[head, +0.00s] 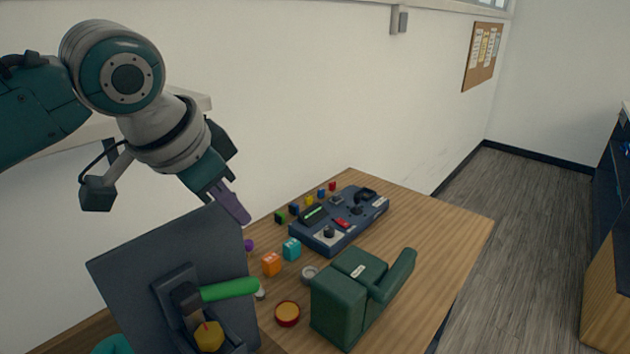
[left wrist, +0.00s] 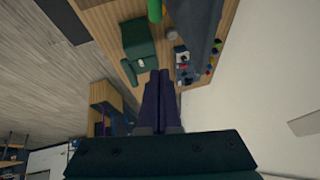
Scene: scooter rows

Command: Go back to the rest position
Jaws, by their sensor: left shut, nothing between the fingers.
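My left gripper (head: 232,207) is raised above the far left side of the wooden table, in front of the pale wall. Its purple fingers are together with nothing between them. In the left wrist view the closed fingers (left wrist: 161,98) point toward the table from above. My right gripper does not show in either view.
The table (head: 450,232) holds a dark blue control panel (head: 318,236), a green box-shaped thing (head: 340,304), small coloured cubes and a round red-rimmed piece (head: 287,313). A grey upright board (head: 150,255) with a green handle (head: 230,289) stands close below my left gripper. Open floor (head: 520,240) lies to the right.

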